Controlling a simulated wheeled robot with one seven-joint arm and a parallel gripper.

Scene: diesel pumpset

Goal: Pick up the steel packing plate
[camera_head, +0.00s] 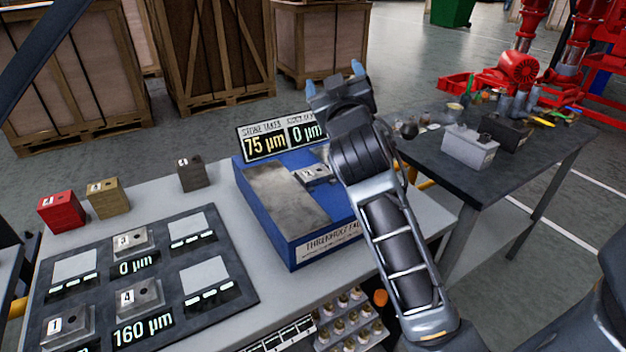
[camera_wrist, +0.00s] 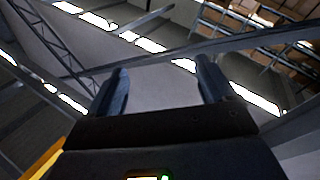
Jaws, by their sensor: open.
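Steel plate-like blocks with number tags show in the head view. Block 3 (camera_head: 131,243), block 4 (camera_head: 140,296) and block 1 (camera_head: 68,325) sit on a dark board at the left. Block 2 (camera_head: 314,175) sits on the blue stand, partly hidden by my arm. A flat grey metal slab (camera_head: 284,200) lies on the same stand. I cannot tell which of these is the packing plate. My gripper (camera_head: 334,78) is raised above the stand, its blue-tipped fingers pointing up. In the wrist view the fingers (camera_wrist: 162,76) are apart with nothing between them.
The blue stand (camera_head: 330,238) carries displays (camera_head: 283,137) reading 75 µm and 0 µm. The dark board (camera_head: 230,272) has blank pads. Red (camera_head: 61,212), tan (camera_head: 108,198) and dark (camera_head: 192,174) blocks stand behind it. A dark side table (camera_head: 500,165) holds containers. Wooden crates stand behind.

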